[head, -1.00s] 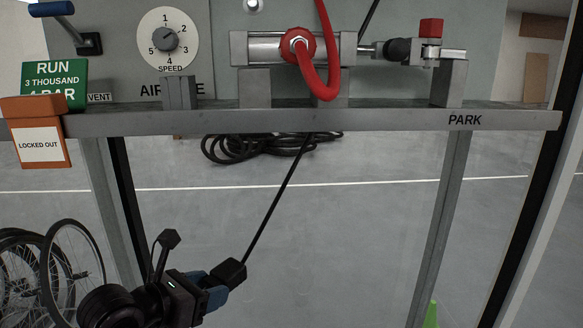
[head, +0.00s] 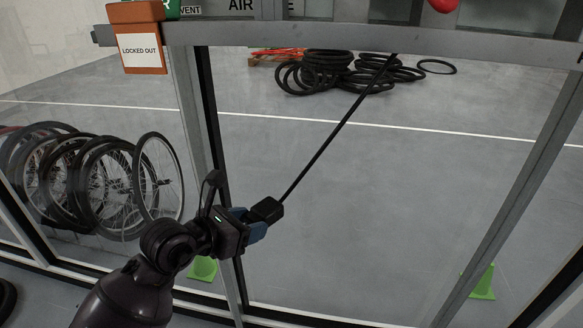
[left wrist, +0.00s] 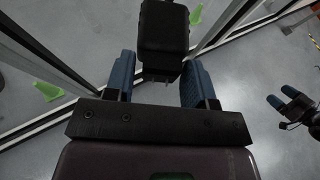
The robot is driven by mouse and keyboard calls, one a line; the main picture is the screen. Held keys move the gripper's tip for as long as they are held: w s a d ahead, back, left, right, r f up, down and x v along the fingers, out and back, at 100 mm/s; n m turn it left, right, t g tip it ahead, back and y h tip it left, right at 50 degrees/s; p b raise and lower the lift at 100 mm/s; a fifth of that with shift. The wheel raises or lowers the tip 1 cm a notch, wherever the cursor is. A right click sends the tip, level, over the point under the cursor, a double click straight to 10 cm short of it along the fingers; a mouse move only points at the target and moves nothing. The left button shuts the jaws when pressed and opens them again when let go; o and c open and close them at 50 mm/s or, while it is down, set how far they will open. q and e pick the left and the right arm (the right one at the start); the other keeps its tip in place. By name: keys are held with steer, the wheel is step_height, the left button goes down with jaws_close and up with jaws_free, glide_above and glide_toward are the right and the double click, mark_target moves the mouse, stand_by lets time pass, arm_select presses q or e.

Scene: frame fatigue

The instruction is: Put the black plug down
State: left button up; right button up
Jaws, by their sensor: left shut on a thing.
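The black plug (head: 267,208) is a dark block with a thin black cable (head: 335,132) running from it up to the bench. My left gripper (head: 256,226) is shut on it, blue fingers at its near end, and holds it in the air below bench height. In the left wrist view the plug (left wrist: 163,38) sticks out beyond the two blue fingers (left wrist: 158,82). My right gripper (left wrist: 283,97) shows small at the right of that view; its jaw opening is unclear. It is out of the head view.
The grey bench rail (head: 330,36) crosses the top, with an orange locked-out box (head: 141,50) at its left. Frame legs stand either side. Bicycle wheels (head: 100,185) stand at left, tyres (head: 325,72) lie behind, and green cones (head: 203,268) stand on the floor. The middle floor is clear.

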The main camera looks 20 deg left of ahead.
arm_select(q)
steer(key=s+d+r+m+g+h, duration=0.1)
steer(key=d+r+m+g+h, duration=0.2)
steer(key=d, duration=0.4)
steer(key=d+r+m+g+h, duration=0.3)
steer(key=d+r+m+g, duration=0.1)
steer(key=d, duration=0.3)
steer(key=shift+s+d+r+m, duration=0.15)
steer(key=shift+s+r+m, duration=0.25)
steer(key=shift+r+m, duration=0.1)
